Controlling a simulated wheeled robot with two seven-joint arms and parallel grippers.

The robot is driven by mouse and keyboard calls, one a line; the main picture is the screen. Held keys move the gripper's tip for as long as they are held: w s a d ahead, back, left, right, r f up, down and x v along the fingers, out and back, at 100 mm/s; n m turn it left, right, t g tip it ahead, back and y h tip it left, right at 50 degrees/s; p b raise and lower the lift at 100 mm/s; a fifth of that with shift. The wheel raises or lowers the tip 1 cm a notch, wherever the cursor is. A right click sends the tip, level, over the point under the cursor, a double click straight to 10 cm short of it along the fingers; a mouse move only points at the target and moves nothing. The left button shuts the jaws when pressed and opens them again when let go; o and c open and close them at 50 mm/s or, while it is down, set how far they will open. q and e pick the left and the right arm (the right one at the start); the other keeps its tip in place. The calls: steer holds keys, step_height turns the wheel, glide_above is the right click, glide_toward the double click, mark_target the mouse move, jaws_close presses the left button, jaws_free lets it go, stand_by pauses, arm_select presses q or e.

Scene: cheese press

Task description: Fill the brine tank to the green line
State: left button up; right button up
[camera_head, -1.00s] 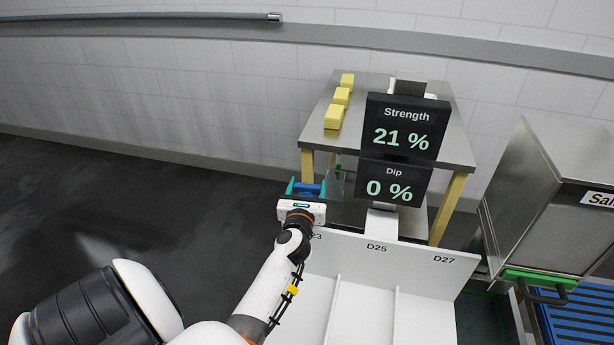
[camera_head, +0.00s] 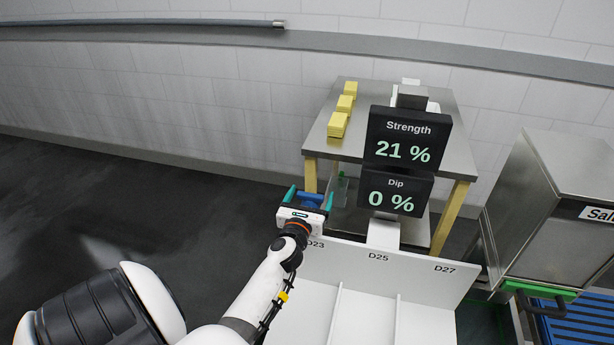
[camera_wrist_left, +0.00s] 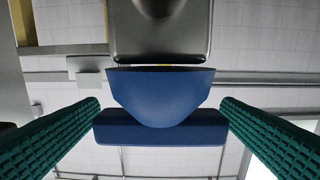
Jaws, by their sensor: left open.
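My left gripper (camera_head: 309,195) is open in front of the steel table's left side in the head view, its teal fingers spread. A blue piece (camera_head: 311,202) shows between the fingers. In the left wrist view the blue piece (camera_wrist_left: 160,95) has a rounded upper part and a wide bar below, under a dark grey metal body (camera_wrist_left: 160,35). Its ends lie close to both fingers; I cannot tell whether they touch. A clear container (camera_head: 340,188) stands partly hidden behind the gripper. Displays read Strength 21 % (camera_head: 408,140) and Dip 0 % (camera_head: 395,190). No green line is distinguishable.
Yellow blocks (camera_head: 338,124) lie on the steel table (camera_head: 455,150). A white rack (camera_head: 420,262) labelled D23, D25 and D27 stands in front. A steel cabinet (camera_head: 540,210) and a blue slatted surface (camera_head: 580,320) are at right. The dark floor at left is clear.

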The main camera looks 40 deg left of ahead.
arm_select(q)
steer(key=b+v, duration=0.1)
steer(key=v, duration=1)
steer(key=shift+s+d+b, duration=0.2)
steer(key=shift+s+b, duration=0.1)
steer(key=shift+s, duration=0.05)
steer(key=shift+f, duration=0.1)
